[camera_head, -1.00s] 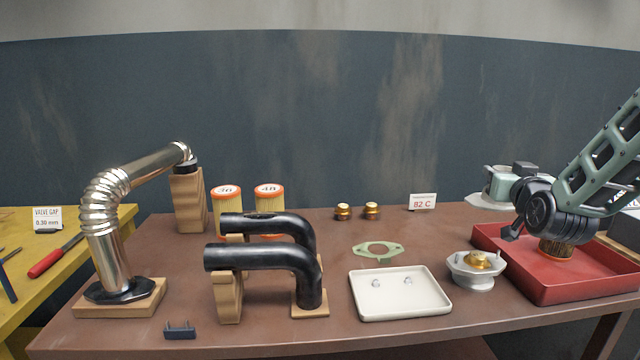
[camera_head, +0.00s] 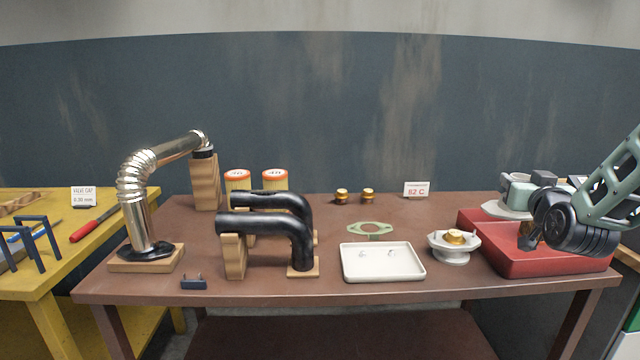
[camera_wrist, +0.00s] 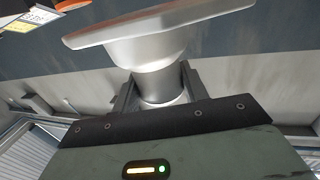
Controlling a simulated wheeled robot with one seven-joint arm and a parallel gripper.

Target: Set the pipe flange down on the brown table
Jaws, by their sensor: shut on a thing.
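The flange's wide plate spreads across the top of that view, beyond the fingers. I cannot tell the height of the flange above the table.
The red tray (camera_head: 560,265) stands at the table's right end. A silver stand with a brass part (camera_head: 452,247), a white tray (camera_head: 382,275), a green gasket (camera_head: 370,230) and black pipes (camera_head: 265,222) occupy the middle. Bare tabletop shows along the back right and front edge.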

